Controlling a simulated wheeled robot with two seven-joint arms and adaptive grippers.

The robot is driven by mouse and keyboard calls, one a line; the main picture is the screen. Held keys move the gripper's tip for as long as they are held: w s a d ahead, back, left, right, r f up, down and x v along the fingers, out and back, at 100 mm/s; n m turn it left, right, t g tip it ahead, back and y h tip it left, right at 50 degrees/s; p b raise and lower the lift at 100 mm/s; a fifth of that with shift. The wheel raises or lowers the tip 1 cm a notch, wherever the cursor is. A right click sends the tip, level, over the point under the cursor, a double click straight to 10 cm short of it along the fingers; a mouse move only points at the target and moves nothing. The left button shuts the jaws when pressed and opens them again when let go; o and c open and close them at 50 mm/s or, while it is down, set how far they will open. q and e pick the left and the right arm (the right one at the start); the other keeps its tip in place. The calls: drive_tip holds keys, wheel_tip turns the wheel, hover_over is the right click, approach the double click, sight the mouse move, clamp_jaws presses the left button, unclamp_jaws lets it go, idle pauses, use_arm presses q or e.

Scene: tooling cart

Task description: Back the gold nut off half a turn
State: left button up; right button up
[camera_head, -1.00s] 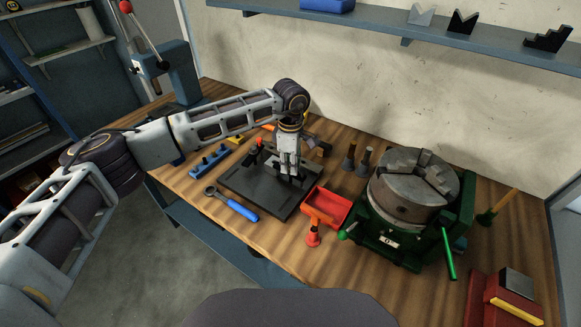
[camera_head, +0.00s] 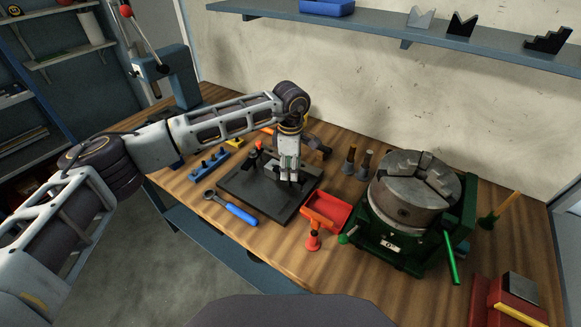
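My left gripper (camera_head: 289,178) points straight down over the black fixture plate (camera_head: 246,205) on the wooden bench. Its fingertips are low, at the dark parts on the right half of the plate. I cannot make out the gold nut; the fingers may hide it. I cannot tell whether the fingers are open, or shut on something. A red-topped post (camera_head: 259,146) stands at the plate's back edge. My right gripper is not in view.
A blue-handled wrench (camera_head: 236,212) lies left of the plate. A red tray (camera_head: 328,208) and a red-orange tool (camera_head: 313,236) are to its right. A chuck (camera_head: 408,192) on a green base stands further right.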

use_arm(q)
drive_tip(key=shift+r, duration=0.55)
wheel_tip(320, 180, up, 11)
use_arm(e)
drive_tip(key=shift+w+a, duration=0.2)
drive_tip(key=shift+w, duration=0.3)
use_arm(q)
drive_tip(key=shift+f, duration=0.15)
drive_tip(key=shift+s+a+f, duration=0.1)
drive_tip(key=shift+s+f, duration=0.1)
drive_tip(key=shift+f, duration=0.5)
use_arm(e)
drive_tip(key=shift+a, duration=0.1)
use_arm(q)
drive_tip(key=shift+g, duration=0.3)
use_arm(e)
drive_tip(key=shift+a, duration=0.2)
